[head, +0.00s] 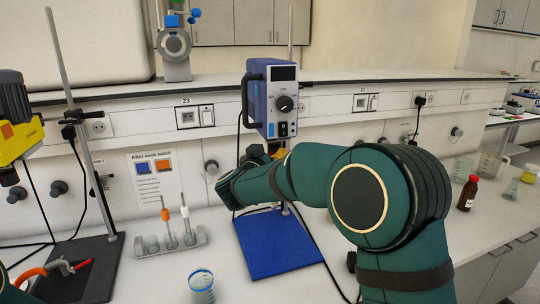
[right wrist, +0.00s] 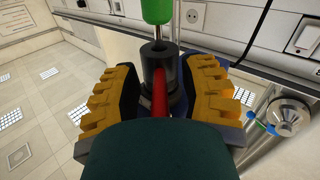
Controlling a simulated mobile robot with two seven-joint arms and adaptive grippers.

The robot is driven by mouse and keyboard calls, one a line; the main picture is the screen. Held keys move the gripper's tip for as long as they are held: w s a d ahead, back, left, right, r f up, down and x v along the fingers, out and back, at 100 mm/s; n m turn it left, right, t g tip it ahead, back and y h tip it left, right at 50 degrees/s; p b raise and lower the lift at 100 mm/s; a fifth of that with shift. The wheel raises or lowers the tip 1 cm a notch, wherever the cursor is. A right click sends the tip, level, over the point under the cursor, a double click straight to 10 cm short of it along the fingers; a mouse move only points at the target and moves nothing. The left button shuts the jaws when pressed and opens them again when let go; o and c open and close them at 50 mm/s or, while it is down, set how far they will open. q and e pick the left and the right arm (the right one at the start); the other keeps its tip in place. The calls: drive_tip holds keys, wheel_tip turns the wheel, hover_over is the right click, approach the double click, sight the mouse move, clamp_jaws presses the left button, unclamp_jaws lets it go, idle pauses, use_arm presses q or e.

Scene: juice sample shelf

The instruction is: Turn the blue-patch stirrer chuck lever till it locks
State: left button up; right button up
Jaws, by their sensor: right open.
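The blue stirrer (head: 284,101) hangs on a stand above a blue base plate (head: 278,243) in the head view. Its front has a dark display and a black knob. In the right wrist view a dark chuck (right wrist: 158,60) shows under a green cylinder, with a red lever (right wrist: 160,92) in front of it. My right gripper (right wrist: 160,78) is open, its yellow fingers on either side of the chuck and lever. I cannot tell whether a finger touches the lever. In the head view my right arm hides the chuck and lever. My left gripper is out of view.
A yellow stirrer (head: 18,128) and a stand with a red-handled clamp are at the left. A grey rack (head: 170,242) with stirring rods and a blue-rimmed beaker (head: 202,287) stand left of the blue base. A brown bottle (head: 467,194) and glassware are at the right.

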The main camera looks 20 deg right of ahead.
clamp_jaws()
